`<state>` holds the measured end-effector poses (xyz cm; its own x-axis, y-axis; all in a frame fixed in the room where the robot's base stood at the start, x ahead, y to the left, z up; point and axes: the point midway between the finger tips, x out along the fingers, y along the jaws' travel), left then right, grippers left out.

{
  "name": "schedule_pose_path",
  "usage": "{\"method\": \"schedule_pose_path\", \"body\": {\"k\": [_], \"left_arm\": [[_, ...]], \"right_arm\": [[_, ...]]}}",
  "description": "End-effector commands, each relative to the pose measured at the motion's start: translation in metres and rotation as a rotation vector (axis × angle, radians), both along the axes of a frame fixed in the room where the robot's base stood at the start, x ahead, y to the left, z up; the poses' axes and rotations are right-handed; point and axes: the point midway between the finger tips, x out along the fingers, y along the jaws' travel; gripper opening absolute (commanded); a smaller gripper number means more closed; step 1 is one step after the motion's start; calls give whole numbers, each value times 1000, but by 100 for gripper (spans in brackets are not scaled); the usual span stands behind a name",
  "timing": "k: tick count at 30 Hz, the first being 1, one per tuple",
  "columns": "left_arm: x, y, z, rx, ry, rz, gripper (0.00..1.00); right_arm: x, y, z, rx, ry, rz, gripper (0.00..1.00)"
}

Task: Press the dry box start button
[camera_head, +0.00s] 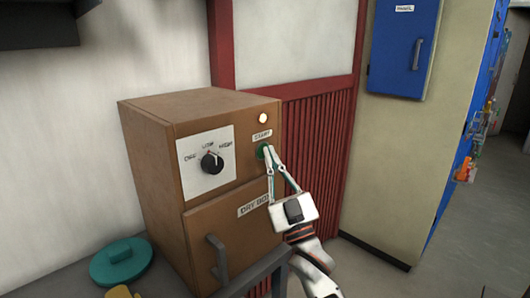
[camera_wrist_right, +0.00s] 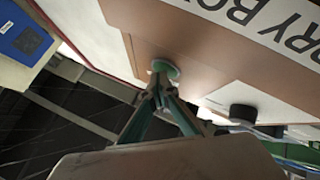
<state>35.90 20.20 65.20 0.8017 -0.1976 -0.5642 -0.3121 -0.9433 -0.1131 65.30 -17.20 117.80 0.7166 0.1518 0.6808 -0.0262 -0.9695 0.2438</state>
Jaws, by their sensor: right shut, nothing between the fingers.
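The dry box (camera_head: 158,160) is a brown cabinet with a "DRY BOX" label, standing left of centre in the head view. Its green start button (camera_head: 262,151) sits under the "START" label, below a pale lit lamp (camera_head: 263,118). My right gripper (camera_head: 268,150) is shut and empty, its fingertips at the button and partly covering it. In the right wrist view the shut fingertips (camera_wrist_right: 158,72) meet the green button (camera_wrist_right: 165,67); whether it is pushed in, I cannot tell.
A dial (camera_head: 212,161) on a white plate points near "LOW". The box door has a grey handle (camera_head: 217,258). A teal lid (camera_head: 121,261) lies on the surface at lower left. A red slatted panel (camera_head: 318,150) and a blue wall cabinet (camera_head: 403,50) are behind.

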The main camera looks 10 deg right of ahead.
Motion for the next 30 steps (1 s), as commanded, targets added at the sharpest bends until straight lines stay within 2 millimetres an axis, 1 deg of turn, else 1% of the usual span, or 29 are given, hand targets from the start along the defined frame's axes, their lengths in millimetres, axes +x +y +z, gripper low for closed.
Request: {"method": "schedule_pose_path", "body": {"k": [7,18,27,30], "left_arm": [[0,0,1,0,-1,0,44],[2,0,12,0,-6,0,44],[3,0,12,-1,-8,0,44],[3,0,15,-1,-8,0,44]], "right_arm": [[-1,0,0,-1,1,0,0],[-14,-8,1,0,0,0,0],[-15,-9,0,0,0,0,0],[-18,-11,0,0,0,0,0]]}}
